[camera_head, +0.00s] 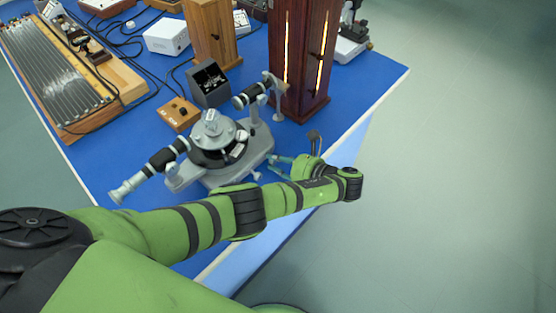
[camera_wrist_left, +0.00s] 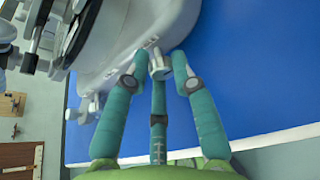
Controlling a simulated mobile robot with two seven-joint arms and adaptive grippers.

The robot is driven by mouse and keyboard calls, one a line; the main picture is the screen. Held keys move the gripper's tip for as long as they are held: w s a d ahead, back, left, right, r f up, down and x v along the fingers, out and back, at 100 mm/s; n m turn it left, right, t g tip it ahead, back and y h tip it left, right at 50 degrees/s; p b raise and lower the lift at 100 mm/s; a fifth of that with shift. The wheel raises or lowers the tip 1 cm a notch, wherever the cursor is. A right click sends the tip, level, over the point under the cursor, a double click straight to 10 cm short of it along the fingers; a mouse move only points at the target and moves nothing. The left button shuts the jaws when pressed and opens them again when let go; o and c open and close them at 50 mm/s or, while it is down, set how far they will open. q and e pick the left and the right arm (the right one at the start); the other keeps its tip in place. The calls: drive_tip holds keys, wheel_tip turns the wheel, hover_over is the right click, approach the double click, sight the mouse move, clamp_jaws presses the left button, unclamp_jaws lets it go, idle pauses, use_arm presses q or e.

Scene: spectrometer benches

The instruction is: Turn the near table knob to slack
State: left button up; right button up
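The grey and black spectrometer (camera_head: 222,140) stands near the front edge of the blue bench, its telescope tubes pointing out to both sides. My left gripper (camera_head: 272,168) is at the right side of its base, with teal fingers pointing at it. In the left wrist view a small silver knob (camera_wrist_left: 160,66) sticks out of the pale base. The fingertips of my left gripper (camera_wrist_left: 160,72) surround this knob, with slim gaps seeming to remain beside it. Another small knob (camera_head: 257,176) shows on the base in the head view. My right gripper is in neither view.
A tall dark wooden cabinet (camera_head: 303,60) with glowing slits stands behind the gripper. A small orange box (camera_head: 180,113) and a dark meter box (camera_head: 209,83) stand behind the spectrometer. Open floor (camera_head: 460,160) lies to the right of the bench.

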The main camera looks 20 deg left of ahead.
use_arm(q)
drive_tip(key=shift+w+r, duration=0.1)
drive_tip(key=shift+r, duration=0.1)
clamp_jaws()
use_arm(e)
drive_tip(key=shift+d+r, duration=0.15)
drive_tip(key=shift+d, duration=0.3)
